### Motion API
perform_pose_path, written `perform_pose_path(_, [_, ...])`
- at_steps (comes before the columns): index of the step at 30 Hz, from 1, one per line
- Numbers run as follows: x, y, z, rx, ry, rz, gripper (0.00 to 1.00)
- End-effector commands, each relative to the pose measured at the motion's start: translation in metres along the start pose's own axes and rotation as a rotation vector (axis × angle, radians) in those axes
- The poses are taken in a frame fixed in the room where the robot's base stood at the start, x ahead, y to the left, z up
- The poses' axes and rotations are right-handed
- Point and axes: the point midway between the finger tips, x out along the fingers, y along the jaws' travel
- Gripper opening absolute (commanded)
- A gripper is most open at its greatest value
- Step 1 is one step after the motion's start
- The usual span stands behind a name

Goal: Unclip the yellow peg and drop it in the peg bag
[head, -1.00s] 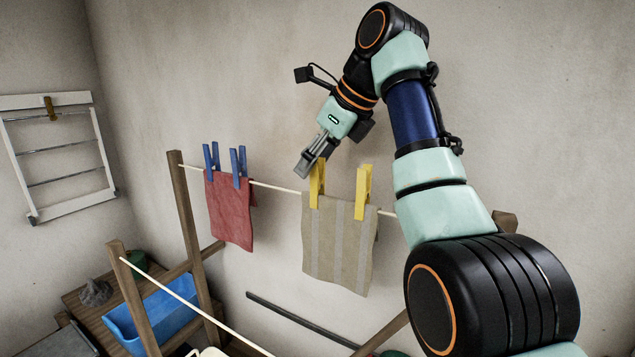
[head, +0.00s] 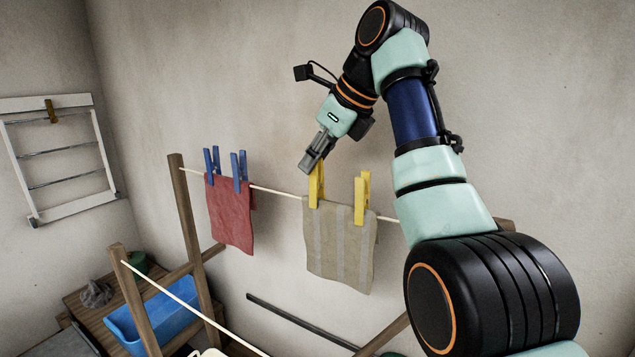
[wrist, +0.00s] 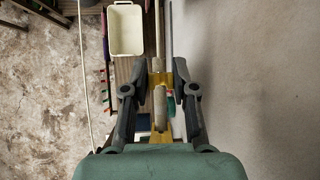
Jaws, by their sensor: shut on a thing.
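Two yellow pegs clip a beige striped cloth (head: 340,243) to the line (head: 275,190). My gripper (head: 312,164) is shut on the top of the left yellow peg (head: 317,187), whose lower end is still on the line and cloth. The same peg shows between my fingers in the wrist view (wrist: 158,79). The right yellow peg (head: 362,196) stands apart from my gripper. I cannot make out a peg bag for certain in either view.
Two blue pegs (head: 238,170) hold a red cloth (head: 229,212) further left on the line. A wooden post (head: 190,235) stands at its left end. A blue basin (head: 160,318) is below left. A cream tub (wrist: 126,30) lies below in the wrist view.

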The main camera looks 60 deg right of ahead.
Motion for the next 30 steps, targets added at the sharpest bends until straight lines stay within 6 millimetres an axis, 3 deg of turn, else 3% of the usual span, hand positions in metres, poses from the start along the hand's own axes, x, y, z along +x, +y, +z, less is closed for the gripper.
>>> perform_pose_path(18, [-0.039, 0.0, 0.027, 0.0, 0.0, 0.0, 0.0])
perform_pose_path(30, [-0.037, 0.0, 0.026, -0.001, 0.0, 0.001, 0.0])
